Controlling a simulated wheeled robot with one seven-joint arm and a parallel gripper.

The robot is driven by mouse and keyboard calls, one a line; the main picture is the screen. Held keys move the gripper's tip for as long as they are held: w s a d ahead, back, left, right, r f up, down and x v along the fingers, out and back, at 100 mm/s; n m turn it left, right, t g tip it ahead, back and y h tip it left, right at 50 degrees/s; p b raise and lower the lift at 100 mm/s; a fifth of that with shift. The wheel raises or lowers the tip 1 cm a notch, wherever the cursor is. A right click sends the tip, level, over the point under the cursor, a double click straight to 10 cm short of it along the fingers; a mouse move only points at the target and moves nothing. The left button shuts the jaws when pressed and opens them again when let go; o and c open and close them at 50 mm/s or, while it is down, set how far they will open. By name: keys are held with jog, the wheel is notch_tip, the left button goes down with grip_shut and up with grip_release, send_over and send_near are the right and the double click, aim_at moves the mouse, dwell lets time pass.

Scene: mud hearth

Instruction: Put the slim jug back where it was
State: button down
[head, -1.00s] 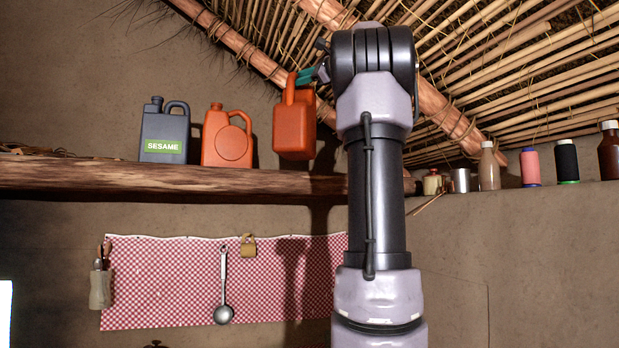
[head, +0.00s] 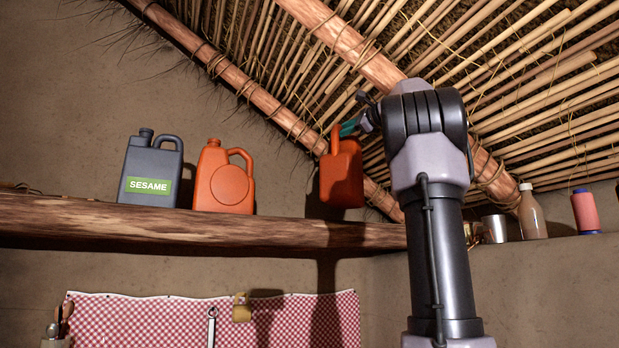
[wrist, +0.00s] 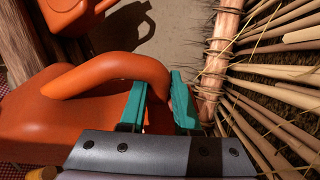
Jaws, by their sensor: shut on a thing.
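An orange jug (head: 341,176), narrow as seen in the head view, is held up by my gripper (head: 349,129) above the right part of the wooden shelf (head: 200,228). In the wrist view, the teal fingers of my gripper (wrist: 158,105) are shut on the looped handle of this held jug (wrist: 45,110). The jug hangs upright, and its base looks a little above the shelf's upper edge. A second orange jug (head: 224,178) with a round raised disc stands on the shelf to its left. A dark jug (head: 151,170) labelled SESAME stands further left.
The sloping reed roof (head: 300,60) and its poles (head: 335,35) are close above and behind my gripper. A metal cup (head: 494,229), a brown bottle (head: 531,212) and a pink spool (head: 586,211) stand on the right ledge. The shelf is bare right of the disc jug.

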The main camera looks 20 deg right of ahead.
jog(key=f+x, duration=0.3)
jog(key=x, duration=1.2)
jog(key=shift+w+a, duration=0.15)
jog(key=shift+w, duration=0.1)
jog(key=shift+f, duration=0.1)
jog(key=c, duration=0.6)
grip_release()
jog(key=shift+f, duration=0.15)
jog(key=v, duration=1.2)
